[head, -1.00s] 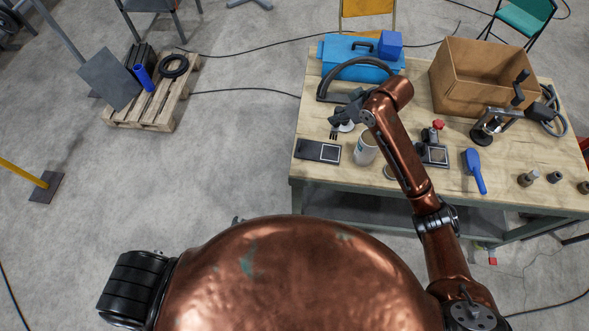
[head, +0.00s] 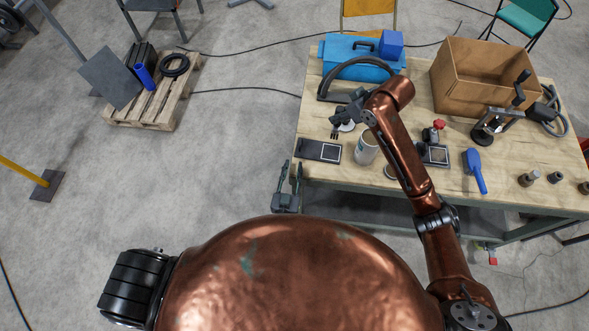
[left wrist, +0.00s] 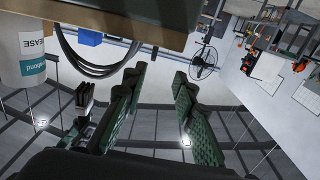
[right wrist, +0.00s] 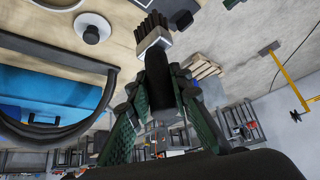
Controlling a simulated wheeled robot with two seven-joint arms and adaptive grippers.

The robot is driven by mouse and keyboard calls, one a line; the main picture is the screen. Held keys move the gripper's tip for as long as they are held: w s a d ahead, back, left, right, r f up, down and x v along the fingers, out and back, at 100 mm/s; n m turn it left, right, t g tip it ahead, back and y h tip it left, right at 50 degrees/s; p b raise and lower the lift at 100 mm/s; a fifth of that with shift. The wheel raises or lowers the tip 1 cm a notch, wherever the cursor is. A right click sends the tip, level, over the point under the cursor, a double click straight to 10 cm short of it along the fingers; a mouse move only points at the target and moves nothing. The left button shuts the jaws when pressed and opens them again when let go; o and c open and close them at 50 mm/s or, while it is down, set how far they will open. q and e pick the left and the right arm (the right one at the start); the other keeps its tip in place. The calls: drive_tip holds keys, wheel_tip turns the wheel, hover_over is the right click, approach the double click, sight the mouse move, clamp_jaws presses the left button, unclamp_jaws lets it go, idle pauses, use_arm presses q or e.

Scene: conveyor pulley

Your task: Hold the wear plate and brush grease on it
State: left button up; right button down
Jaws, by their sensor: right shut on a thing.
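A flat dark plate with a lighter square at one end, which looks like the wear plate (head: 312,149), lies at the front left of the table. My left gripper (head: 291,172) is open and empty, just off the table's front left corner and close to the plate. Its spread fingers show in the left wrist view (left wrist: 160,95). My right gripper (head: 348,116) is shut on the brush, above the table behind the plate. The brush (right wrist: 155,38) shows a pale ferrule and dark bristles in the right wrist view. The white grease can (head: 365,148) stands right of the plate.
On the table (head: 355,175) are a blue toolbox (head: 345,55), a cardboard box (head: 470,85), a blue-handled tool (head: 474,165), a black hose and a clamp-like device (head: 497,122). A pallet (head: 155,110) lies on the floor at left. Floor between is clear.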

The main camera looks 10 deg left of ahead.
sight(301, 142)
use_arm(q)
drive_tip(key=shift+d+r, duration=0.1)
drive_tip(key=shift+d, duration=0.25)
drive_tip(key=shift+w, duration=0.25)
drive_tip(key=w, duration=1.1)
drive_tip(key=shift+w, duration=0.1)
drive_tip(key=shift+c, duration=0.7)
clamp_jaws()
idle(2.5)
